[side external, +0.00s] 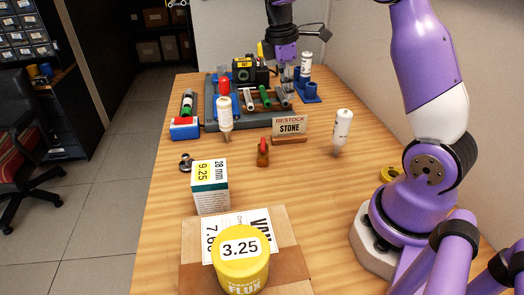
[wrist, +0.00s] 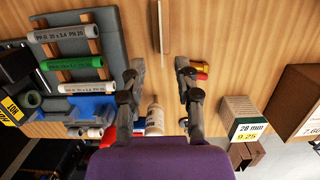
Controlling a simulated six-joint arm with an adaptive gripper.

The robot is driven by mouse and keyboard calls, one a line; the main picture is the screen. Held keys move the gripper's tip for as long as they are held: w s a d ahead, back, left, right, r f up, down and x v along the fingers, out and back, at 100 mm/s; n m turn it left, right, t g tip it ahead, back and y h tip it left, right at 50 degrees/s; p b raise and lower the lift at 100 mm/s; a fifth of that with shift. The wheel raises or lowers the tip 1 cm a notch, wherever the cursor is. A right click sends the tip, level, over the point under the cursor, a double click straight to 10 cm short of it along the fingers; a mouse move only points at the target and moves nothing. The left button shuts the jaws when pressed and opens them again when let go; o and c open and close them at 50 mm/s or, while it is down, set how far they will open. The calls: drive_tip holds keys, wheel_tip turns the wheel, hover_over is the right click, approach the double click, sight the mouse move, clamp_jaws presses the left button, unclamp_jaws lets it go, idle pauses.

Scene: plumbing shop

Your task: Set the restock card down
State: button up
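The restock card (side external: 290,124) reads "RESTOCK STONE" and stands upright in a wooden base on the table, in front of the pipe rack. In the wrist view the card (wrist: 162,28) shows nearly edge-on from above, at the top centre beyond my fingertips. My gripper (side external: 287,87) is above the table behind the card in the side view. In the wrist view my gripper (wrist: 159,68) has its two fingers wide apart with nothing held between them. The card and the fingers look apart.
A rack with pipes (side external: 262,98) lies behind the card. White bottles stand left (side external: 224,118) and right (side external: 342,130) of it. A small red-topped item (side external: 262,152), a 28 mm box (side external: 210,190) and a yellow flux tub (side external: 241,265) stand in front.

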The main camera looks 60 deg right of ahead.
drive_tip(key=s+a+r+m+t, duration=0.3)
drive_tip(key=s+a+r+m, duration=0.1)
drive_tip(key=a+r, duration=0.25)
drive_tip(key=s+a+f+m+t+y, duration=0.1)
drive_tip(key=s+a+f+m+t, duration=0.1)
drive_tip(key=s+a+m, duration=0.3)
drive_tip(key=s+a+t, duration=0.1)
drive_tip(key=s+a, duration=0.1)
drive_tip(key=a, duration=0.1)
drive_tip(key=shift+s+a+f+t, duration=0.25)
drive_tip(key=shift+s+f+t, duration=0.05)
drive_tip(key=shift+s+t, duration=0.1)
